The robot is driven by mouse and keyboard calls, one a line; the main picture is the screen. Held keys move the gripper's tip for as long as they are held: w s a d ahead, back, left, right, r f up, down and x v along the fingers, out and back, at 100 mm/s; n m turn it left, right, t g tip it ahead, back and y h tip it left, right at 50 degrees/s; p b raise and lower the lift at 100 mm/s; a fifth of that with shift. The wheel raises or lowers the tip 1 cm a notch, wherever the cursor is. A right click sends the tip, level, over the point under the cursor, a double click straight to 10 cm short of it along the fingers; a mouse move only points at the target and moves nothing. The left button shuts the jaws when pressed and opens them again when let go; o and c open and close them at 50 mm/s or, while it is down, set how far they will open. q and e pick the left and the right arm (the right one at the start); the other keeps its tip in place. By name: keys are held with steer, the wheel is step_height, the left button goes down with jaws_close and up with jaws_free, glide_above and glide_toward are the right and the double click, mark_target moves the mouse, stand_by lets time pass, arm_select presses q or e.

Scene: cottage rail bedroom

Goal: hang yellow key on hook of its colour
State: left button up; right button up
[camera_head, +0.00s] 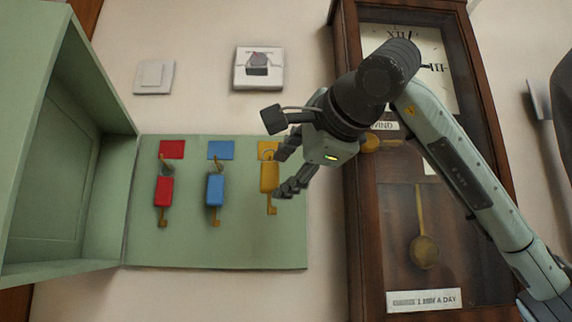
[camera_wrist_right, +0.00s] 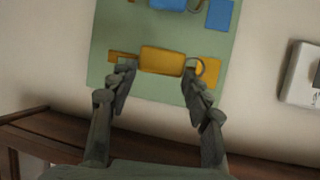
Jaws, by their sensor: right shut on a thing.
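The yellow key with its yellow tag (camera_head: 269,178) is upright in front of the green board, just below the yellow square (camera_head: 265,146). My right gripper (camera_head: 284,170) is shut on the yellow key, coming from the right. In the right wrist view the yellow tag (camera_wrist_right: 161,61) lies between my fingertips (camera_wrist_right: 157,82). The key's ring (camera_wrist_right: 199,67) overlaps the yellow square (camera_wrist_right: 211,72). The yellow hook is hidden, and I cannot tell whether the ring is around it. My left gripper is not in view.
The red key (camera_head: 163,190) and blue key (camera_head: 215,189) hang below their coloured squares on the green board (camera_head: 165,250). An open green cabinet (camera_head: 40,230) stands at left. A tall wooden clock (camera_head: 365,240) stands close at right, behind my right arm. Wall switches (camera_head: 154,77) are above.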

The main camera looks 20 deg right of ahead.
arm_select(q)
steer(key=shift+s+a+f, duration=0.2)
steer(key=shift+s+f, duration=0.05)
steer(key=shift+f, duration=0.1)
arm_select(e)
steer(key=shift+w+d+f, duration=0.2)
steer(key=shift+w, duration=0.45)
steer(key=shift+w+d+f, duration=0.2)
steer(key=shift+w, duration=0.45)
steer(key=shift+w+d+f, duration=0.2)
steer(key=shift+w, duration=0.45)
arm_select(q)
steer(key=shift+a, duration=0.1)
arm_select(e)
steer(key=o, duration=1.1)
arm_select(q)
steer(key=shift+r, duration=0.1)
